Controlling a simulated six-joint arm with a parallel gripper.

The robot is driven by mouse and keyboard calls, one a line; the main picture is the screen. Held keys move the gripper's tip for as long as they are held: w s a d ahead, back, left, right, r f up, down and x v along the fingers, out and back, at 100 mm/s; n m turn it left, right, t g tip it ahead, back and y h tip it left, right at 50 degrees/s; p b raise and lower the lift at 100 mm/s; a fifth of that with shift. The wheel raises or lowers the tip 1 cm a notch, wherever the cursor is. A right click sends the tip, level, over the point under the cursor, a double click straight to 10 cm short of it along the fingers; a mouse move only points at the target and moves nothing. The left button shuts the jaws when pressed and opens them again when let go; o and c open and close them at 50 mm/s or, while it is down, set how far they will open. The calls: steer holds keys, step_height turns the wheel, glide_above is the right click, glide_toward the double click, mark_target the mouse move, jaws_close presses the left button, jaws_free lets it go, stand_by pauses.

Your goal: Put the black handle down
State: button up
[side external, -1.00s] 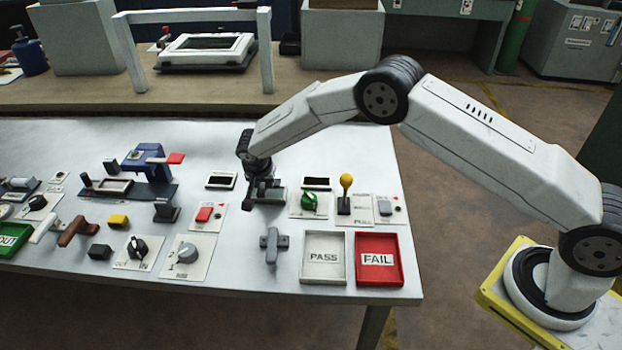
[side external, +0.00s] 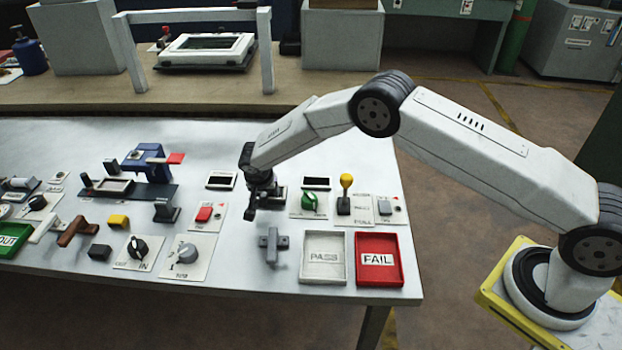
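My gripper (side external: 259,206) hangs over the middle of the white table, pointing down. It is small and dark here, and I cannot tell whether its fingers are apart or hold anything. A dark, flat plate shows partly behind it. I cannot tell for sure which part is the black handle. A black upright handle (side external: 86,181) stands at the left end of the long dark base near the blue clamp. A dark angled block (side external: 166,211) stands at that base's right end, left of my gripper.
A grey T-shaped handle (side external: 272,246) stands just in front of my gripper. A white PASS tray (side external: 324,277) and a red FAIL tray (side external: 379,281) are at the front right. A yellow-knobbed lever (side external: 346,182) stands to the right. A red button (side external: 204,214) is to the left.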

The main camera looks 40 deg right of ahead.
steer(key=shift+r, duration=0.1)
steer(key=v, duration=1.2)
stand_by(0.4)
stand_by(0.4)
steer(key=s+d+r+n+y, duration=0.1)
steer(key=s+d+r+n, duration=0.1)
steer(key=s, duration=0.7)
steer(key=s+d+r+n+y, duration=0.1)
steer(key=s+d+r+n, duration=0.1)
steer(key=s+d+n, duration=0.2)
steer(key=s+d+r+n+y, duration=0.1)
steer(key=s+d, duration=0.6)
steer(key=s, duration=0.9)
steer(key=shift+s+d+r+n+g, duration=0.2)
steer(key=shift+d+r+n+g, duration=0.1)
steer(key=shift+r+n, duration=0.6)
steer(key=shift+f, duration=0.1)
